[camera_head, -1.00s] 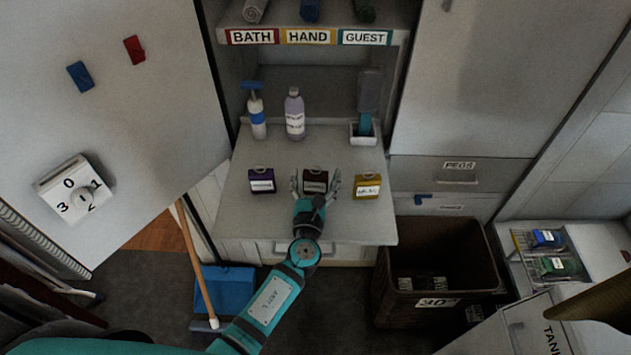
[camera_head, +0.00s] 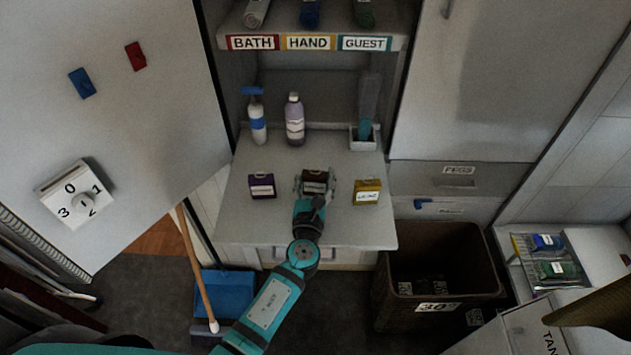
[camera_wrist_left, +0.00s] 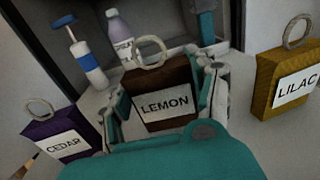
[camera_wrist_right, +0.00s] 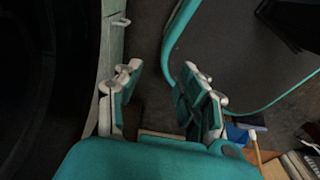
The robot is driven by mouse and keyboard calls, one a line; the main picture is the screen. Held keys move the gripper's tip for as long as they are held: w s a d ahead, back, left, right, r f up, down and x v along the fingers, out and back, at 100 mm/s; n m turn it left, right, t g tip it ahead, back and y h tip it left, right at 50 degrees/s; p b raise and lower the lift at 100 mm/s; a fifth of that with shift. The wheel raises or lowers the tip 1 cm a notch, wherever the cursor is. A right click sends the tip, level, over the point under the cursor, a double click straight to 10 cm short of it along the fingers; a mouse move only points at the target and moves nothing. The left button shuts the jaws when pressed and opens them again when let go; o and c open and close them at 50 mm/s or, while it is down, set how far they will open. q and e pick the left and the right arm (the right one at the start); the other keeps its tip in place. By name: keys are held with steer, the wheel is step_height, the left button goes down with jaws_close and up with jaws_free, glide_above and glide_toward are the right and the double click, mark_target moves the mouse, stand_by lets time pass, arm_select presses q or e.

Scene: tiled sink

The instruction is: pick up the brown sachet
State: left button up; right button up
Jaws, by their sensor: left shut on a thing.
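The brown sachet (camera_head: 314,176) stands on the white counter between the two other sachets. In the left wrist view the brown sachet (camera_wrist_left: 163,88) carries a white label reading LEMON and has a ring on top. My left gripper (camera_head: 315,186) has its fingers on both sides of it, and it is shut on the sachet. I cannot tell whether the sachet is clear of the counter. My right gripper (camera_wrist_right: 160,95) is open and empty in the right wrist view, its fingers apart over the floor.
A purple sachet (camera_head: 262,186) labelled CEDAR stands to the left, and a yellow sachet (camera_head: 367,192) labelled LILAC to the right. Behind are a spray bottle (camera_head: 256,120), a lilac bottle (camera_head: 294,120) and a holder (camera_head: 363,137). A dark bin (camera_head: 440,270) stands right of the counter (camera_head: 330,230).

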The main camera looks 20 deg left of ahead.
arm_select(q)
steer(key=shift+r, duration=0.9)
steer(key=s+r+b, duration=0.1)
steer(key=s+b, duration=0.1)
steer(key=s, duration=1.4)
steer(key=shift+d+r, duration=0.15)
steer(key=shift+r, duration=0.1)
